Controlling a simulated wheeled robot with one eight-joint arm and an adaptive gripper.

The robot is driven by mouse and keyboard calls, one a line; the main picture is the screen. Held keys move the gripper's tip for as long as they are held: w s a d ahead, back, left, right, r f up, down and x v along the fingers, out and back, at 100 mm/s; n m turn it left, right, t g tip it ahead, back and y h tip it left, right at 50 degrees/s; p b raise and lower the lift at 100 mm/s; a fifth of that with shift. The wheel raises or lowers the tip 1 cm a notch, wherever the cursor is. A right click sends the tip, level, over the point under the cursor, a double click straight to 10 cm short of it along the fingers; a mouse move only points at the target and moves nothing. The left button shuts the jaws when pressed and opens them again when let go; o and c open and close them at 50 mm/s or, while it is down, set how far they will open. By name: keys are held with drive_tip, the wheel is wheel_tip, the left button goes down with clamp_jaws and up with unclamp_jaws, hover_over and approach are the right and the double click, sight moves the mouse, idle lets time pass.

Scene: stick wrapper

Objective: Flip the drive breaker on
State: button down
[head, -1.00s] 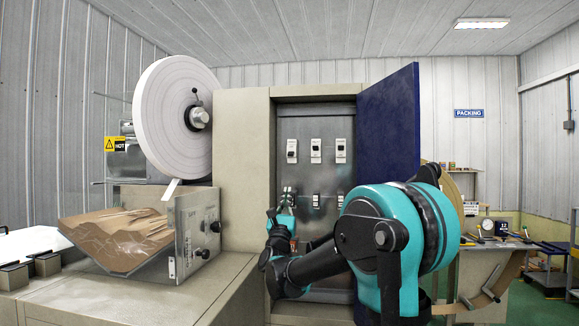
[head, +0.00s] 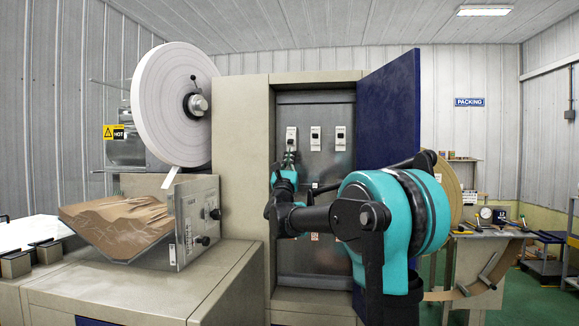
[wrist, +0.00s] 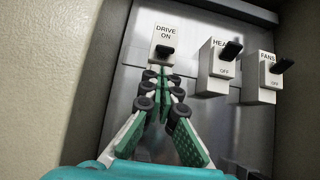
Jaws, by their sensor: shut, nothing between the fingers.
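The drive breaker (wrist: 162,45) is a pale block with a black lever, marked DRIVE and ON, at the upper middle of the wrist view. Its lever sits low on the face, below the word ON. In the head view it is the left one of the top row (head: 291,136). My gripper (wrist: 165,74) is shut and empty, its green-padded fingertips together just below that lever. Whether they touch it I cannot tell. In the head view my gripper (head: 290,160) is right under the breaker.
The heat breaker (wrist: 218,68) and fans breaker (wrist: 263,78) are to the right, their levers higher, with OFF showing below. The cabinet's open blue door (head: 389,115) stands at the right. The cabinet's side wall (wrist: 88,75) is close on the left.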

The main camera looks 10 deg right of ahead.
drive_tip(key=shift+s+r, duration=0.25)
drive_tip(key=shift+r, duration=0.25)
